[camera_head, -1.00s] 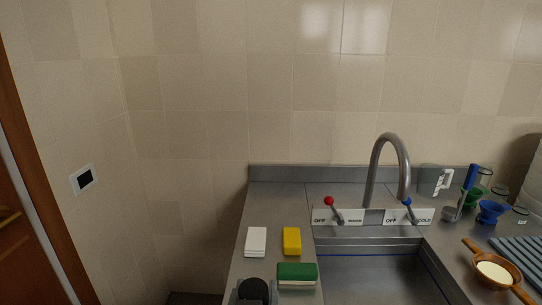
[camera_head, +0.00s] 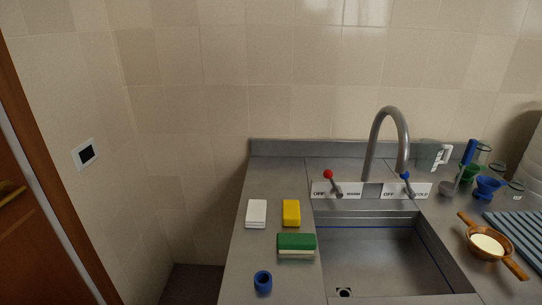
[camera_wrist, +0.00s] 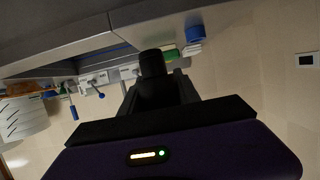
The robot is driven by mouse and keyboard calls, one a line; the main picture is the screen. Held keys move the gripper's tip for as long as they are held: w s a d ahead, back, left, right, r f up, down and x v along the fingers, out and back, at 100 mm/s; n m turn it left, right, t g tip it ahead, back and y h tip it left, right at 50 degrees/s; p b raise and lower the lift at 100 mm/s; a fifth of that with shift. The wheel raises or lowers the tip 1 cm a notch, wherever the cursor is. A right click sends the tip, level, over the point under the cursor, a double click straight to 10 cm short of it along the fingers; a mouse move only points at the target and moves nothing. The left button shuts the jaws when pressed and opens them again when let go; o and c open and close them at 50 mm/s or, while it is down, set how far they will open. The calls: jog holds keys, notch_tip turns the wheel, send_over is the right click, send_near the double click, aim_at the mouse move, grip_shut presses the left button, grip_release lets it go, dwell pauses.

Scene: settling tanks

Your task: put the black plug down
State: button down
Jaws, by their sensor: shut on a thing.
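The black plug (camera_wrist: 152,64) is in the wrist view, a dark rounded piece between the fingers. My gripper (camera_wrist: 156,88) is shut on it and holds it in the air. The sink and counter appear tilted beyond it in that view. Neither the plug nor my gripper shows in the head view. The sink (camera_head: 385,257) is at lower right there, with a drain hole (camera_head: 343,292) in its floor near the bottom edge.
A blue ring-like cup (camera_head: 263,282), a green sponge (camera_head: 296,242), a yellow sponge (camera_head: 291,212) and a white block (camera_head: 256,213) sit on the counter left of the sink. A tap (camera_head: 385,130) stands behind it. A wooden-handled strainer (camera_head: 487,244) lies at right.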

jog(key=s+d+f, duration=0.1)
jog(key=d+f, duration=0.5)
jog(key=f, duration=0.3)
jog(key=s+d+f, duration=0.2)
jog(key=d+f, duration=0.4)
jog(key=f, duration=0.4)
jog(key=shift+s+d, duration=0.15)
jog(key=shift+d, duration=0.15)
jog(key=shift+d+r, duration=0.1)
